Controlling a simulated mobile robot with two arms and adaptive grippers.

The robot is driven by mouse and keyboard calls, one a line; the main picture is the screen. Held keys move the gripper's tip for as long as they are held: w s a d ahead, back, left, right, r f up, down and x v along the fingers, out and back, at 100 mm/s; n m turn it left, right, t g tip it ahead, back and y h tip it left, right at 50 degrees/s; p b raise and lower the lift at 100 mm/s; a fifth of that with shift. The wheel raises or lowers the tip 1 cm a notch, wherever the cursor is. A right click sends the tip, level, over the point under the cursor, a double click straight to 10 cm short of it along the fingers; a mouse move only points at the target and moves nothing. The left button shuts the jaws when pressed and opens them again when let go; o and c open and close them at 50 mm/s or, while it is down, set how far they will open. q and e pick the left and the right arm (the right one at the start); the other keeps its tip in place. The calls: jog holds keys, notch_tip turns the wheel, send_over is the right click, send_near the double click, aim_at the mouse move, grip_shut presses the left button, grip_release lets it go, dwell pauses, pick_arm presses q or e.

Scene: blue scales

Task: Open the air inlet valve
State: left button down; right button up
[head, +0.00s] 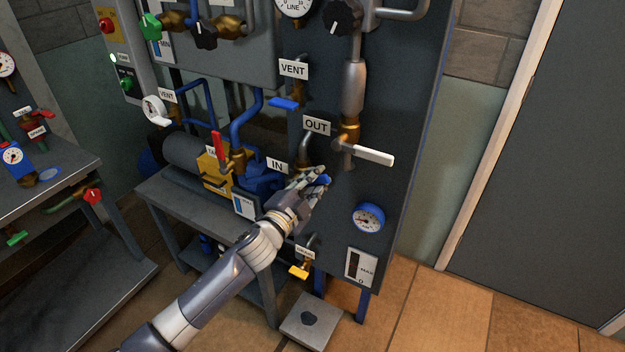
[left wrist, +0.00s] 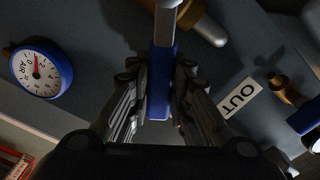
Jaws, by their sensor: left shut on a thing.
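My left gripper (head: 316,181) reaches in from the lower left to the dark panel, to the right of the "IN" label (head: 277,165) and below the "OUT" label (head: 316,126). It is shut on a blue valve handle (head: 324,180), whose tip shows at the fingers. In the left wrist view the blue handle (left wrist: 160,92) lies between the two fingers of my left gripper (left wrist: 158,85). The rest of this valve is mostly hidden by the gripper in the head view. My right gripper is not in view.
A white-handled valve (head: 374,156) juts out above right of my gripper. A blue gauge (head: 368,217) is below right; it reads "AIR" in the left wrist view (left wrist: 42,68). A yellow drain handle (head: 299,271) sits below. Another blue handle (head: 284,104) is under "VENT".

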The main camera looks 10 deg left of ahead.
aim_at(291, 181)
pick_arm(q)
jog(key=r+n+p, duration=0.1)
jog(key=a+r+n+p, duration=0.1)
jog(key=n, duration=0.1)
jog(key=shift+w+a, duration=0.1)
jog(key=shift+w, duration=0.1)
jog(key=shift+w+a+r+n+p, duration=0.15)
jog(key=shift+a+r+n+p, duration=0.25)
jog(key=shift+n+p, duration=0.4)
jog(key=shift+w+a+r+n+p, duration=0.2)
jog(key=shift+a+n+p, duration=0.3)
jog(key=shift+n, duration=0.5)
jog(key=shift+w+a+r+n+p, duration=0.15)
jog(key=shift+a+n+p, duration=0.1)
jog(key=shift+a+n, duration=0.25)
jog(key=shift+w+a+r+n+p, duration=0.1)
jog(key=shift+a+n+p, duration=0.15)
jog(key=shift+n, duration=0.45)
jog(key=shift+w+a+n, duration=0.2)
jog(key=shift+a+n, duration=0.4)
jog(key=shift+n, duration=0.3)
jog(key=shift+w+a+n, duration=0.1)
jog(key=shift+a+n, duration=0.2)
jog(key=shift+n, duration=0.2)
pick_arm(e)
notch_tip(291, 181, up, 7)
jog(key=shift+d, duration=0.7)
